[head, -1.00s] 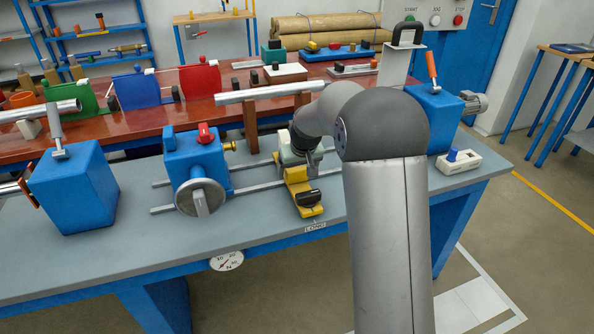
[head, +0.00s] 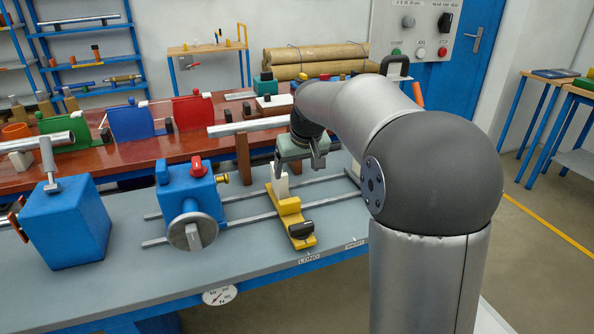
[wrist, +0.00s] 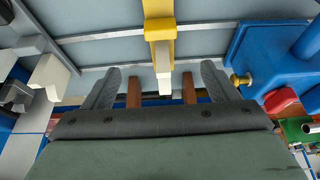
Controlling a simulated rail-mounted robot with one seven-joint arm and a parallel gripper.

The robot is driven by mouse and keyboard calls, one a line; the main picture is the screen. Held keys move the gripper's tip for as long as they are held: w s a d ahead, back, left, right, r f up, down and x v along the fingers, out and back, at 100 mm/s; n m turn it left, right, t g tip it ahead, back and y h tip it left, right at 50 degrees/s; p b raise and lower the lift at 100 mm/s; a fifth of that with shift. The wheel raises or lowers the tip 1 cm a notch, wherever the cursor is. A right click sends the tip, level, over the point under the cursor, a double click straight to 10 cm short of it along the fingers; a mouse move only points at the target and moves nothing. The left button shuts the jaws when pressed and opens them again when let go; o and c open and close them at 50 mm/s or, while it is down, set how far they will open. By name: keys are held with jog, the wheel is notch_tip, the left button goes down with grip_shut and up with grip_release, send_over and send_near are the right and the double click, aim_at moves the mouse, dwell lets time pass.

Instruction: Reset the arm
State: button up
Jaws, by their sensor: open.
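My gripper (head: 298,164) is open above the bench, just behind and right of the yellow slide (head: 291,210). The slide sits across the two rails and has a black knob (head: 301,230) and an upright white block (head: 278,181). Its front end is by the LONG label (head: 309,258). In the wrist view, both dark fingers (wrist: 160,75) are spread and nothing is gripped. The slide (wrist: 160,28) and the white block (wrist: 164,78) show ahead, between the finger directions.
A blue housing with a handwheel (head: 191,231) stands left on the rails. Another blue block (head: 66,225) is at the far left. A silver bar (head: 250,126) rests on brown posts behind. The rails (head: 335,200) are bare right of the slide.

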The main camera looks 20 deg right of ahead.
jog(key=s+a+f+g+p, duration=0.1)
jog(key=s+p, duration=0.3)
jog(key=s, duration=1.3)
jog(key=s+a+f+g+p, duration=0.1)
jog(key=s+a+g+p, duration=0.2)
jog(key=s, duration=1.4)
jog(key=shift+f+m+p, duration=0.2)
jog(key=shift+m+p, duration=0.2)
jog(key=shift+p, duration=0.85)
jog(key=shift+o, duration=0.5)
jog(key=shift+w+r, duration=0.1)
